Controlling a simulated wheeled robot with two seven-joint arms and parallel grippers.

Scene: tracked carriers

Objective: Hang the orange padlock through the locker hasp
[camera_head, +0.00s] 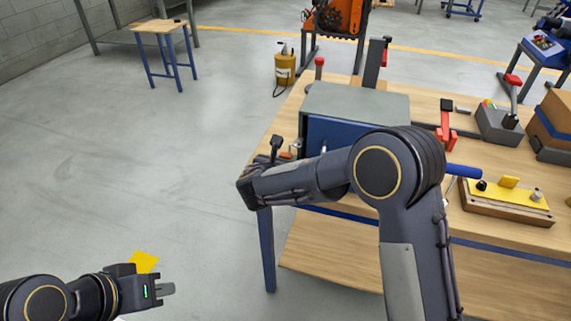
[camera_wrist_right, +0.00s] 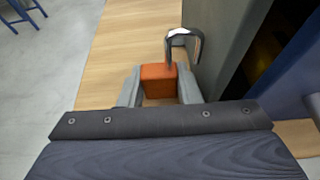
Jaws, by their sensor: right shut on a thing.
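The orange padlock (camera_wrist_right: 158,82) is between the fingers of my right gripper (camera_wrist_right: 160,92), which is shut on it. Its silver shackle (camera_wrist_right: 184,42) stands out beyond the fingers, with its curved end away from the body. In the head view the right gripper (camera_head: 284,148) is at the front left corner of the locker (camera_head: 355,101), a grey box with a blue front (camera_head: 330,132). My right forearm covers much of that front, and I cannot make out the hasp clearly. The shackle is close to the locker's grey side in the wrist view. My left gripper (camera_head: 160,290) is low over the floor, apparently empty.
The locker stands on a wooden workbench (camera_head: 425,108). A red-topped post (camera_head: 319,66) stands behind. The floor at left is open.

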